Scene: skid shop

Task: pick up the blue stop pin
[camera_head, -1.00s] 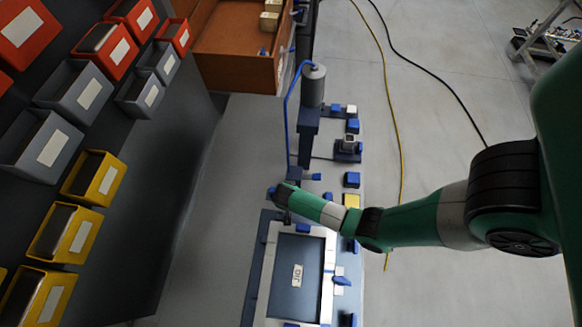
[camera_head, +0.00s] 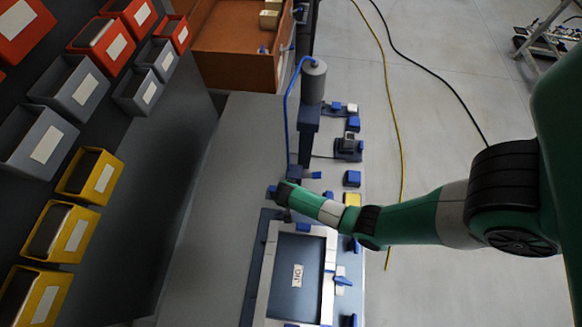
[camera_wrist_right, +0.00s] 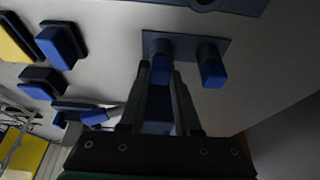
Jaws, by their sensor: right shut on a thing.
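In the right wrist view, two blue pins stand side by side at a flat grey-blue plate (camera_wrist_right: 186,46). One blue stop pin (camera_wrist_right: 160,70) is between the tips of my right gripper (camera_wrist_right: 161,78), which is shut on it. The other blue pin (camera_wrist_right: 211,72) is just to the right, outside the fingers. The held pin still appears to be at the plate. In the head view, my right gripper (camera_head: 279,191) is small and dark at the top edge of the framed jig (camera_head: 327,268), and its fingertips are hard to make out. My left gripper is not in view.
Several blue-topped blocks (camera_head: 351,179) line the bench right of the gripper. A grey post (camera_head: 313,80) with a blue cable rises behind it. An orange-brown crate (camera_head: 235,70) is at the back, and bins (camera_head: 90,175) stand at the left. Bare grey surface lies left of the jig.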

